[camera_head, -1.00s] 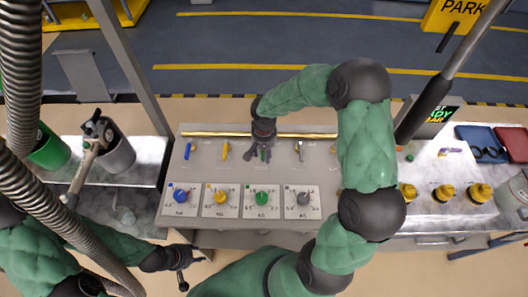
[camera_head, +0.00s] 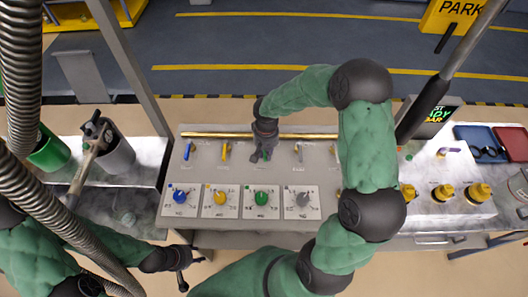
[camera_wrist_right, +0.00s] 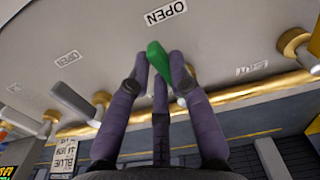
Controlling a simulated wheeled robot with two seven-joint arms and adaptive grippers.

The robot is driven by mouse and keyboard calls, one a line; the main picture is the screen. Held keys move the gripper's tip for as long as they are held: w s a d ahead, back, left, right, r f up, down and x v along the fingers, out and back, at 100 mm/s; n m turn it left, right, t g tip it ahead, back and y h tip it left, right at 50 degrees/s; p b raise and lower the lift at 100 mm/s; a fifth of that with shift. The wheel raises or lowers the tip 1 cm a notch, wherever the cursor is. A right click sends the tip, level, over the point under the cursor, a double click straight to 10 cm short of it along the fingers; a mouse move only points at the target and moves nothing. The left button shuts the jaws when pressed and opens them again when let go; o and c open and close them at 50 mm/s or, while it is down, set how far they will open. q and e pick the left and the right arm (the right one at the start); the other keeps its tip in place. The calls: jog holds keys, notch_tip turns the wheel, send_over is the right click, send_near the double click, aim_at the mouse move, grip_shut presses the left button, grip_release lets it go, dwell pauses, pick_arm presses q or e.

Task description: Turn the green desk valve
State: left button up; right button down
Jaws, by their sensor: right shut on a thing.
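The green desk valve's lever (camera_wrist_right: 157,58) shows in the right wrist view between the fingers of my right gripper (camera_wrist_right: 160,75), below an OPEN label. My right gripper (camera_head: 262,155) is shut on this lever. In the head view it comes down over the grey desk panel (camera_head: 215,170) and hides most of the valve. My left gripper (camera_head: 182,278) hangs at the lower left in front of the desk, away from the valve; its finger opening is too small to make out.
A blue valve (camera_head: 188,150) and a yellow valve (camera_head: 226,151) stand left of the green one, a white valve (camera_head: 299,151) right of it. Dial knobs, including a green knob (camera_head: 261,198), line the front. A brass pipe (camera_head: 215,134) runs behind the valves.

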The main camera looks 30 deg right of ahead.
jog(key=d+n, duration=0.1)
jog(key=n, duration=0.1)
jog(key=d+n+p, duration=0.1)
jog(key=n, duration=0.1)
jog(key=shift+s+d+r, duration=0.1)
jog(key=n, duration=0.1)
jog(key=d+n, duration=0.1)
jog(key=n+p, duration=0.1)
jog(key=n, duration=0.1)
jog(key=shift+w+d, duration=0.2)
jog(key=shift+d, duration=0.15)
jog(key=n, duration=0.1)
jog(key=w+d+n+p, duration=0.1)
jog(key=n, duration=0.1)
jog(key=shift+d+n, duration=0.15)
jog(key=shift+n, duration=0.15)
jog(key=shift+w+d+n+p, duration=0.25)
jog(key=shift+n+p, duration=0.1)
jog(key=shift+n, duration=0.4)
jog(key=shift+w+d+n+p, duration=0.2)
jog(key=shift+w+n+p, duration=0.15)
jog(key=shift+n, duration=0.35)
jog(key=shift+w+d+n+p, duration=0.2)
jog(key=shift+n+p, duration=0.15)
jog(key=shift+n, duration=0.4)
jog(key=c, duration=1.1)
grip_release()
notch_tip(320, 180, up, 7)
jog(key=shift+r, duration=0.2)
